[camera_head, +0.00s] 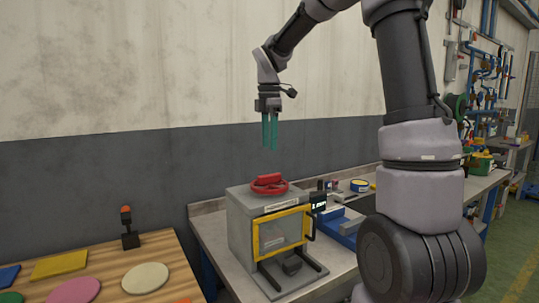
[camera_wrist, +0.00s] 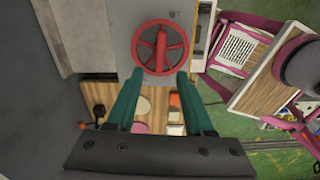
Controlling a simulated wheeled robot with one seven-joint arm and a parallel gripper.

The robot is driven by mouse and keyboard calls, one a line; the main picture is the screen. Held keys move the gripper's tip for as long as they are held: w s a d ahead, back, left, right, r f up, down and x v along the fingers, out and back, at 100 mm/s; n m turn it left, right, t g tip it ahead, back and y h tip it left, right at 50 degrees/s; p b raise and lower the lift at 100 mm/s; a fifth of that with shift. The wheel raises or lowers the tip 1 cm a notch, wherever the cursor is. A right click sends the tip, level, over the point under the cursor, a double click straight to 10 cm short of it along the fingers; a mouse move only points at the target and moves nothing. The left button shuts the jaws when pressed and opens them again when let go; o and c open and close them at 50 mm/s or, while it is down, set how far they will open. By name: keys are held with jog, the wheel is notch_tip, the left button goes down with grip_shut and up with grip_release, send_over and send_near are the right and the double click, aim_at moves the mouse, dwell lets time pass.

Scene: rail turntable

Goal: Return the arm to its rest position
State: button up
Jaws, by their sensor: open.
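My gripper (camera_head: 269,133) hangs with its teal fingers pointing down, above the grey box with a red handwheel (camera_head: 269,183) on top. The gripper is open and empty, and a clear gap separates the fingertips from the wheel. In the wrist view the two teal fingers (camera_wrist: 157,92) are spread apart, with the red wheel (camera_wrist: 160,47) just beyond their tips. My arm is raised and bent, reaching left from the right side of the head view.
The grey box (camera_head: 240,235) has a yellow-framed door (camera_head: 281,232) and stands on a grey bench. A wooden table (camera_head: 115,265) at left holds coloured flat pieces and a small black stand with a red-orange top (camera_head: 129,228). Blue-based equipment (camera_head: 345,228) sits right of the box. The wall behind is bare.

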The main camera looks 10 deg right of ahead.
jog(key=shift+r, duration=0.35)
jog(key=s+d+r+m+t+y, duration=0.1)
jog(key=s+d+r+m+t, duration=0.1)
jog(key=s+m, duration=0.9)
jog(key=s+d+r+m+t+y, duration=0.1)
jog(key=s+m+t, duration=0.4)
jog(key=s+m, duration=0.6)
jog(key=d+r+m, duration=0.1)
jog(key=d+m, duration=0.1)
jog(key=shift+s+d+m, duration=0.15)
jog(key=shift+d+m, duration=0.15)
jog(key=shift+d, duration=0.05)
jog(key=shift+r, duration=0.1)
